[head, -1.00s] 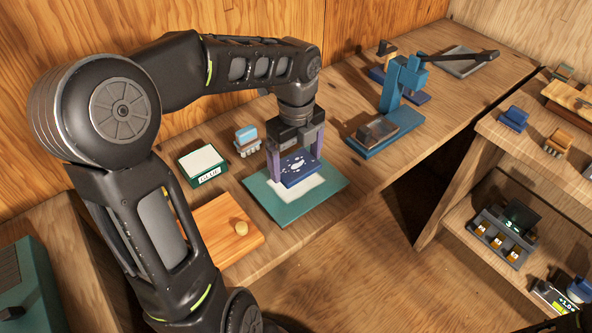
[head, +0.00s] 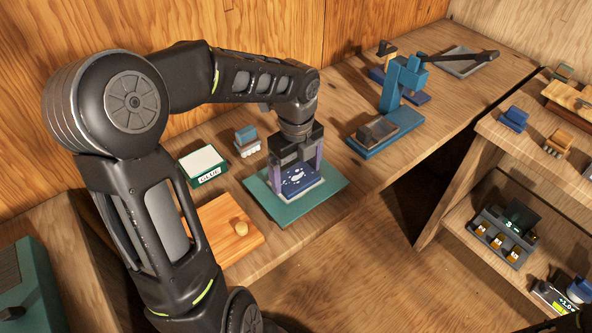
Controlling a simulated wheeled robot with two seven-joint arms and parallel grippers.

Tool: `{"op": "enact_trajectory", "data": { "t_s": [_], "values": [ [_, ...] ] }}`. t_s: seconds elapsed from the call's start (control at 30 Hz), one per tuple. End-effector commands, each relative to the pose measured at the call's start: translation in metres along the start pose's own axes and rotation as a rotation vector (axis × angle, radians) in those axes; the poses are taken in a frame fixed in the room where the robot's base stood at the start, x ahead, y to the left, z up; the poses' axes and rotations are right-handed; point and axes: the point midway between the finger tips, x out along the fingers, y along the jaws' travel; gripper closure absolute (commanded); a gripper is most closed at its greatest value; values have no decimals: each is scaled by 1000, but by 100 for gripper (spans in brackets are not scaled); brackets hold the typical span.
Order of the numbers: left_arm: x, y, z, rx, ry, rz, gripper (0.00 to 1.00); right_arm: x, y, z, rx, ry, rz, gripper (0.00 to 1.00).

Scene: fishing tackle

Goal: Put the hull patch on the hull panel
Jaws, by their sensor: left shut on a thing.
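The hull patch (head: 298,180) is a dark blue piece with white blotches on its top. The hull panel (head: 318,203) is a flat teal board with a pale area in its middle, lying on the bench. My left gripper (head: 296,182) points down over the panel and is shut on the patch, a purple finger at each side. The patch is over the pale area, very low; I cannot tell whether it touches. A strip of the pale area shows at its edges. My right gripper is not in view.
A glue box (head: 203,166) and a blue-topped brush (head: 247,140) stand behind the panel. An orange wooden board with a knob (head: 226,228) lies to its left. A blue press (head: 388,120) stands to the right. A shelf unit (head: 480,165) is across the gap.

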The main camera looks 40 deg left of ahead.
Motion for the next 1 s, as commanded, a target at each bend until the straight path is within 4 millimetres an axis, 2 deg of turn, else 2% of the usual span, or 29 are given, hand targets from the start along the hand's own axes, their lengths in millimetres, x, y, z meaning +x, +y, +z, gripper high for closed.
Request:
{"op": "enact_trajectory", "data": {
  "t_s": [0.03, 0.13, 0.4, 0.57, 0.77, 1.0],
  "values": [
    [2, 0, 0, 1, 0, 1, 9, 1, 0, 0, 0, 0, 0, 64],
    [1, 0, 0, 0, 0, 1, 1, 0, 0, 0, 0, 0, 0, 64],
    [0, 0, 0, 0, 0, 0, 0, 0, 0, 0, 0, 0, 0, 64],
    [-10, 0, 0, 0, -3, -2, 0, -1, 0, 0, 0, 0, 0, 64],
    [-42, -1, 1, 0, -3, -4, 0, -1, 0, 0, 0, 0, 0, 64],
    [-93, -1, 0, 1, -2, -5, 0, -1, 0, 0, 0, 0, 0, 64]
  ]
}}
